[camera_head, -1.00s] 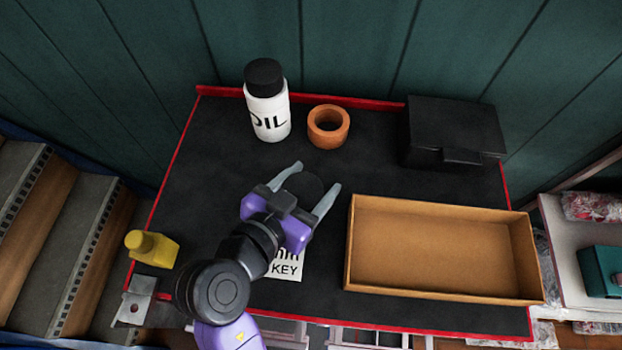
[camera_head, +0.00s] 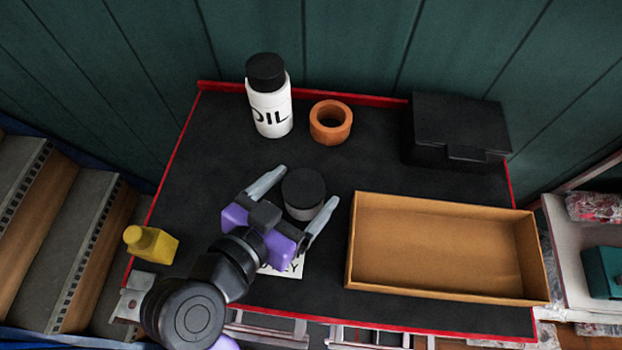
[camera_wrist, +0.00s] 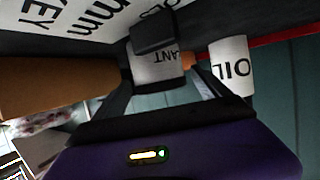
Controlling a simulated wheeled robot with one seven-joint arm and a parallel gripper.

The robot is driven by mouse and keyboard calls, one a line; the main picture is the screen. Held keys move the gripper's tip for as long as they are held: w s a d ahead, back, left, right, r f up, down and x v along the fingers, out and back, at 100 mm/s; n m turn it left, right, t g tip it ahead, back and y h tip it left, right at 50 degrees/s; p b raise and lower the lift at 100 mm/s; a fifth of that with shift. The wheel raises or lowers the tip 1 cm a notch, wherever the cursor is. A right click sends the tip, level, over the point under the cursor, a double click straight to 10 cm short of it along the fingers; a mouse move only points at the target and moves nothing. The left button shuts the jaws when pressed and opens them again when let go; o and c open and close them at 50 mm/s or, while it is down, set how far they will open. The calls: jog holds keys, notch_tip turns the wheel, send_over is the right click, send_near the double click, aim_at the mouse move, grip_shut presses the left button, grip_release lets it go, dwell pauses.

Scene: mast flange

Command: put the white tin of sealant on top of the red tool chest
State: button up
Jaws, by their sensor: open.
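The white tin of sealant (camera_head: 304,212), with a black lid, stands upright on a black top with red edges (camera_head: 220,150), which looks like the top of the red tool chest. My gripper (camera_head: 307,187) is open, one finger on each side of the tin, with a visible gap on the left. In the wrist view, the tin (camera_wrist: 158,72) shows upside down between the spread fingers (camera_wrist: 160,88), with part of its lettering visible. Whether the right finger touches it I cannot tell.
A white oil bottle (camera_head: 270,115) and an orange ring (camera_head: 331,135) stand behind the tin. A black box (camera_head: 455,135) is at the back right, an open cardboard tray (camera_head: 440,292) at right. A yellow bottle (camera_head: 152,245) is at left. A lettered white card (camera_head: 290,268) lies partly under my arm.

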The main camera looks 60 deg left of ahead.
jog(key=b+v, duration=0.1)
jog(key=v, duration=0.7)
jog(key=shift+s+f, duration=0.1)
dwell(0.4)
